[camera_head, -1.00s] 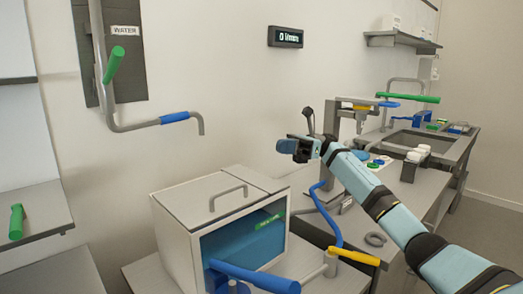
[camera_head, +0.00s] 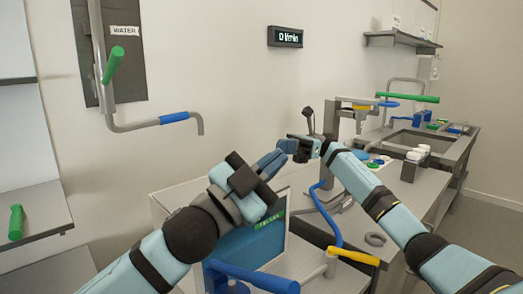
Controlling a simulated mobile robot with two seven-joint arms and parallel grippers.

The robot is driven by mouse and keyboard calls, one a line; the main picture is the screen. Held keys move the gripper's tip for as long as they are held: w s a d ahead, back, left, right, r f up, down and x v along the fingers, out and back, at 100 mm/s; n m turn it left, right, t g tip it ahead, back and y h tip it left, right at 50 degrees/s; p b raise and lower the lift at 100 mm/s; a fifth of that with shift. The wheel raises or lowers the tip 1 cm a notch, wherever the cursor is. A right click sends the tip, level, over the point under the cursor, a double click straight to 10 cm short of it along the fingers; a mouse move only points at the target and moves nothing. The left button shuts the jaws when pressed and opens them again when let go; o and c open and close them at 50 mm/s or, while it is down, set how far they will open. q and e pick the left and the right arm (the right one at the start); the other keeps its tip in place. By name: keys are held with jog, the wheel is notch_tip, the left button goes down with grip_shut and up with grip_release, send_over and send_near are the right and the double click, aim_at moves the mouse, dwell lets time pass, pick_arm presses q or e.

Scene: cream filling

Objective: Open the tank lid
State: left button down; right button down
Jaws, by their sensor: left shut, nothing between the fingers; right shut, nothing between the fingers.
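The tank (camera_head: 165,207) is a white box with a blue front window and a green label, standing on a counter in the lower middle. Its grey lid and lid handle are mostly hidden behind my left arm, so I cannot tell the lid's position now. My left gripper (camera_head: 272,163) is shut and empty, in front of or above the tank's right side in the picture. My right gripper (camera_head: 288,146) is shut and empty, just right of the left one, seen against the wall. I cannot tell whether the two grippers touch.
A water pipe with a blue-sleeved spout (camera_head: 174,117) hangs above the tank at the left. A blue lever (camera_head: 255,277) and a yellow lever (camera_head: 354,256) stick out in front. A sink counter (camera_head: 440,150) stands at the back right. A shelf (camera_head: 30,215) is at the left.

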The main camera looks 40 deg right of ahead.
pick_arm(q)
jog(key=w+a+f+m+t+y, duration=0.1)
jog(key=w+a+f+m+y, duration=0.2)
jog(key=w, duration=0.5)
jog(key=w+a+f+m+t+y, duration=0.1)
jog(key=w+m+y, duration=0.2)
jog(key=w+m, duration=0.4)
jog(key=w+d+n, duration=0.1)
jog(key=w+d, duration=0.1)
jog(key=d, duration=1.1)
jog(key=shift+w+d+f, duration=0.15)
jog(key=shift+w+d, duration=0.05)
jog(key=shift+d, duration=0.2)
pick_arm(e)
jog(key=c, duration=1.8)
grip_release()
jog(key=o, duration=0.6)
jog(key=shift+o, duration=0.2)
